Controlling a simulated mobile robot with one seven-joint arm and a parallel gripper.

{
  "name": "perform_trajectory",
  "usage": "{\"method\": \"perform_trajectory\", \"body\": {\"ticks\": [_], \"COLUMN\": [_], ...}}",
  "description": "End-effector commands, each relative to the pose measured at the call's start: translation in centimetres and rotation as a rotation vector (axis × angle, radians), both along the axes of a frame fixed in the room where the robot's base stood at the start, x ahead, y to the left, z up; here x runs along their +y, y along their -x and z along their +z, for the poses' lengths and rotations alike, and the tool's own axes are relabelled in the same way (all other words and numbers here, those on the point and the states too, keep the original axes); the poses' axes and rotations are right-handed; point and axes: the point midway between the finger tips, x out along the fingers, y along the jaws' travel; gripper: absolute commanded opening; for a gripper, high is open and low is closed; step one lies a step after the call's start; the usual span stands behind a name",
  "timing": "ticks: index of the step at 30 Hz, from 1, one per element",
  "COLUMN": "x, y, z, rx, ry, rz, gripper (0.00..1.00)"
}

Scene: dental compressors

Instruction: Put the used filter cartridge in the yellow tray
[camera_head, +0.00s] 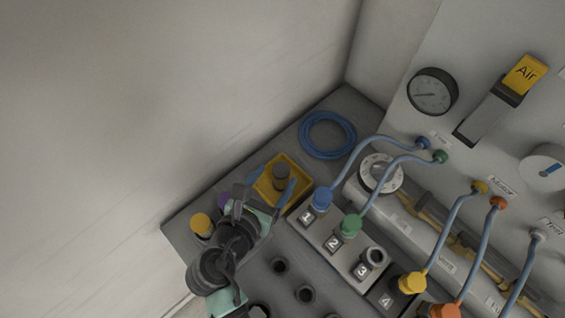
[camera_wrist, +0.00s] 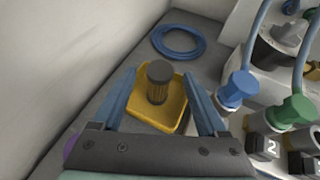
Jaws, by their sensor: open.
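The used filter cartridge (camera_head: 281,174) is a dark grey cylinder. It stands upright inside the yellow tray (camera_head: 297,198), near the tray's middle. In the wrist view the cartridge (camera_wrist: 159,88) shows a dark cap over a ribbed, brownish body, and the yellow tray (camera_wrist: 148,119) lies under it. My gripper (camera_head: 268,179) is open, with one blue finger on each side of the cartridge in the head view. In the wrist view my gripper (camera_wrist: 160,73) shows a gap between each finger and the cartridge, so they look apart.
A coiled blue hose (camera_head: 328,135) lies behind the tray. Numbered ports with a blue connector (camera_head: 322,199) and a green connector (camera_head: 350,226) stand close on the right. A yellow-capped item (camera_head: 202,225) stands at the left bench edge. The wall rises behind the bench.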

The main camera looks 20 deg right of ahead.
Motion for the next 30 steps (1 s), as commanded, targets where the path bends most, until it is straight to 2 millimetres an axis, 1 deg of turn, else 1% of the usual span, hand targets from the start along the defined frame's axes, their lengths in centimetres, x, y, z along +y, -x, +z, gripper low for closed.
{"method": "perform_trajectory", "body": {"ticks": [1, 3, 9, 30], "x": [0.8, 1.6, 2.9, 3.1], "y": [0.7, 1.4, 2.7, 2.9], "z": [0.5, 1.0, 1.9, 2.1], "rx": [0.0, 0.0, 0.001, 0.0], "ry": [0.0, -0.002, 0.0, 0.0], "rz": [0.003, 0.003, 0.0, -0.001], "gripper": [0.75, 0.75, 0.75, 0.75]}}
